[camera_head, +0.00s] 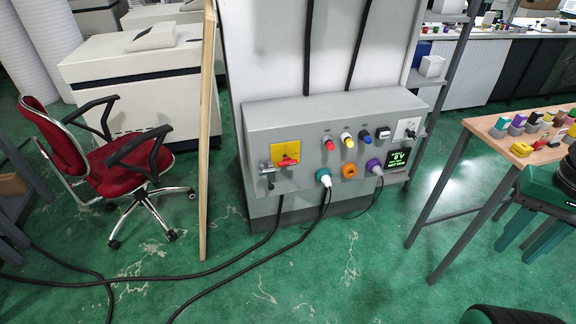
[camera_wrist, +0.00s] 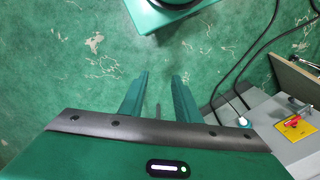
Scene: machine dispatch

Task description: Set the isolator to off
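The isolator (camera_head: 286,156) is a yellow plate with a red handle on the left part of a grey control box's front. The handle looks roughly level, though its exact angle is hard to tell. A metal latch-like piece (camera_head: 267,168) sits at the plate's lower left. The isolator also shows at the right of the wrist view (camera_wrist: 295,127). My gripper (camera_wrist: 158,90) is open and empty, its two green fingers apart over the floor. In the head view my gripper (camera_head: 517,246) is at the right, beside the table and well away from the isolator.
The grey control box (camera_head: 350,117) carries coloured buttons, plugs with cables and a lit display (camera_head: 396,160). A wooden table (camera_head: 520,150) with small coloured parts stands right. A board (camera_head: 207,140) and red chair (camera_head: 125,165) stand left. Cables (camera_head: 240,262) cross the otherwise open floor.

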